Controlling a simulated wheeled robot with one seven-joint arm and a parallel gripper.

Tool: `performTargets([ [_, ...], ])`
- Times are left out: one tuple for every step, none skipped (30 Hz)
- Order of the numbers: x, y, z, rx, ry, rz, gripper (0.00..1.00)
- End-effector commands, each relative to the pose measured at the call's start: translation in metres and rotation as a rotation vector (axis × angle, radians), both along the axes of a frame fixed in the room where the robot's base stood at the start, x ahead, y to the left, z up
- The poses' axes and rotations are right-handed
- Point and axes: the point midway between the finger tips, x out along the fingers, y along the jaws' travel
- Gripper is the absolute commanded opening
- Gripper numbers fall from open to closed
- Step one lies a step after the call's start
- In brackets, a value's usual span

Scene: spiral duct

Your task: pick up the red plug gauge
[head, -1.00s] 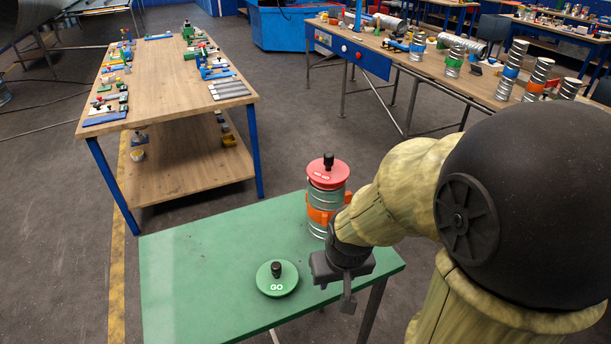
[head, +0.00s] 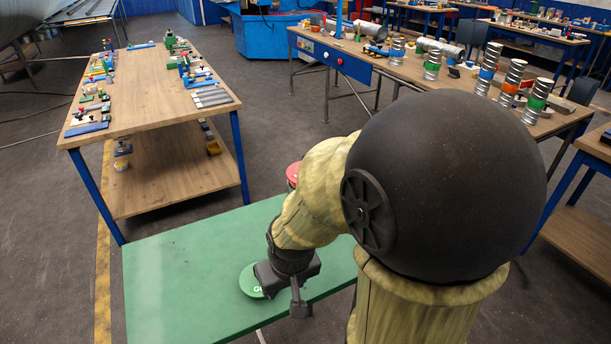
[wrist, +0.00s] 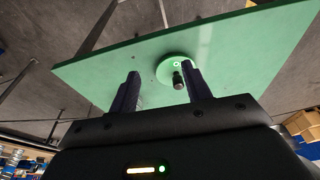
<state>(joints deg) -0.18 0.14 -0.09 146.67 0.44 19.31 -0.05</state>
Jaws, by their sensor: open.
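The red plug gauge (head: 292,174) is mostly hidden behind my arm in the head view; only a bit of its red disc shows at the arm's left edge. The green GO gauge (head: 250,281) lies on the green table (head: 185,265), partly covered by my gripper (head: 298,312). In the wrist view my gripper (wrist: 160,85) is open and empty, its two dark fingers apart. The green gauge (wrist: 172,68) with its black knob lies beyond the fingertips, near the right finger. The red gauge is not seen in the wrist view.
A wooden bench (head: 150,85) with tools stands behind on the left. Another long bench (head: 450,80) with several banded duct pieces stands at the back right. The left part of the green table is bare.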

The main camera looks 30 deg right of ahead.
Motion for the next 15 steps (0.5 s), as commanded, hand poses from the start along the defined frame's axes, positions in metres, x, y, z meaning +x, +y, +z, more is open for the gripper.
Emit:
performTargets([
  [0.004,0.002,-0.001,0.006,-0.013,-0.005,0.48],
  [0.007,0.004,-0.001,0.011,-0.028,-0.009,0.48],
  [0.013,0.006,-0.001,0.020,-0.051,-0.019,0.48],
  [0.019,0.008,-0.001,0.027,-0.073,-0.029,0.48],
  [0.026,0.010,-0.001,0.035,-0.099,-0.040,0.48],
  [0.036,0.014,-0.001,0.047,-0.141,-0.058,0.48],
  [0.044,0.016,-0.001,0.054,-0.175,-0.074,0.48],
  [0.053,0.018,0.000,0.061,-0.213,-0.092,0.48],
  [0.065,0.020,0.001,0.068,-0.265,-0.120,0.48],
  [0.074,0.020,0.002,0.071,-0.305,-0.142,0.48],
  [0.082,0.020,0.003,0.072,-0.346,-0.165,0.48],
  [0.093,0.020,0.006,0.069,-0.399,-0.194,0.48],
  [0.101,0.019,0.008,0.065,-0.440,-0.218,0.48],
  [0.108,0.017,0.009,0.058,-0.480,-0.241,0.48],
  [0.117,0.014,0.013,0.047,-0.534,-0.275,0.48],
])
